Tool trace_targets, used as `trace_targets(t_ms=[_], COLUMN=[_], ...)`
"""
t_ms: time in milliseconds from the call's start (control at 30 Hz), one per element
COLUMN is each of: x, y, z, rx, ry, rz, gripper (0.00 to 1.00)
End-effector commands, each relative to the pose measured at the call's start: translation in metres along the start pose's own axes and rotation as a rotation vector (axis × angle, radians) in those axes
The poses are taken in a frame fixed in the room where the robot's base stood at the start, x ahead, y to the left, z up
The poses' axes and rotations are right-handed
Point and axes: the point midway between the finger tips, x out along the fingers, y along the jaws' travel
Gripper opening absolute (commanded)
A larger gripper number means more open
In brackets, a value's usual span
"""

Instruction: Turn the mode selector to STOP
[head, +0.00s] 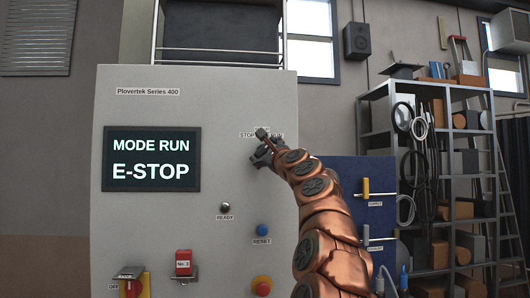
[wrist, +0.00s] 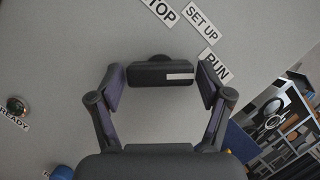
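The mode selector (wrist: 160,74) is a dark bar-shaped knob on the grey panel, with a white mark at its right end towards the RUN label (wrist: 217,67). The SET UP label (wrist: 200,16) and the partly cut-off STOP label (wrist: 160,10) are above it. My gripper (wrist: 162,86) is open, with one finger on each side of the knob and a small gap on both sides. In the head view my gripper (head: 264,146) is at the selector and hides most of it. The display (head: 151,159) reads MODE RUN and E-STOP.
The panel also carries a READY lamp (head: 225,208), a blue RESET button (head: 262,230), a red emergency button (head: 262,286), a red No. 3 tag (head: 183,263) and a red-and-yellow switch (head: 133,284). A blue board (head: 350,178) and shelves (head: 440,180) stand to the right.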

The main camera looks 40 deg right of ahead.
Motion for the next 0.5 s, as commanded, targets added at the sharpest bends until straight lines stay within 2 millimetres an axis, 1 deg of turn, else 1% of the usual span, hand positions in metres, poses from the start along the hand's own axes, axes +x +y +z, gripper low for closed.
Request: trace_targets(t_ms=[33,67,400,500], x=[0.0000,0.0000,0.0001,0.0002], y=[0.0001,-0.0001,0.0002,0.0000], z=[-0.0001,0.0000,-0.0001,0.0002], rx=[0.000,0.000,0.000,-0.001], ry=[0.000,0.000,0.000,0.000], rz=[0.000,0.000,0.000,0.001], gripper=[0.69,0.66,0.31,0.31])
